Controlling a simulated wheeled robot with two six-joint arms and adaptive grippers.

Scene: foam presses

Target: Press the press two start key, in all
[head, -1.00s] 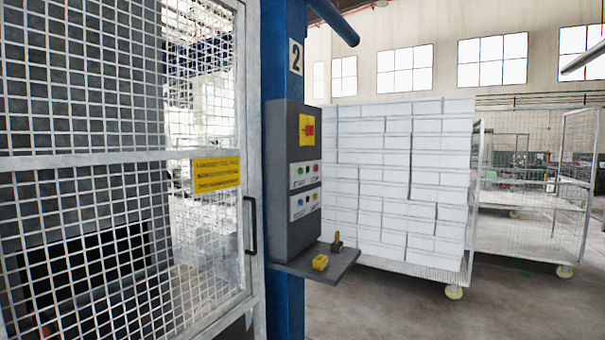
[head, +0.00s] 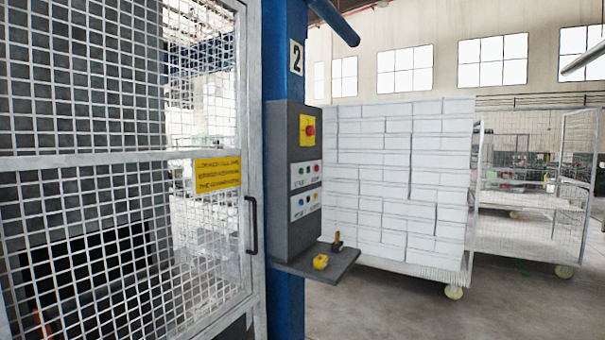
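The press two control box (head: 292,185) is grey and hangs on a blue post (head: 288,55) with a number 2 plate (head: 296,57). Its upper panel has a green key (head: 301,171) on the left, labelled in small print that seems to read start, and a red key (head: 316,168) on the right. A lower panel has a blue key (head: 300,202) and others too small to tell. A red knob (head: 310,130) sits on a yellow plate at the top. Neither gripper is in view.
A mesh guard door (head: 120,160) with a yellow sign (head: 218,174) and dark handle (head: 252,225) fills the left. A small shelf (head: 318,263) under the box holds a yellow item (head: 320,262). White blocks (head: 400,180) stand on a cart behind. Floor at lower right is clear.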

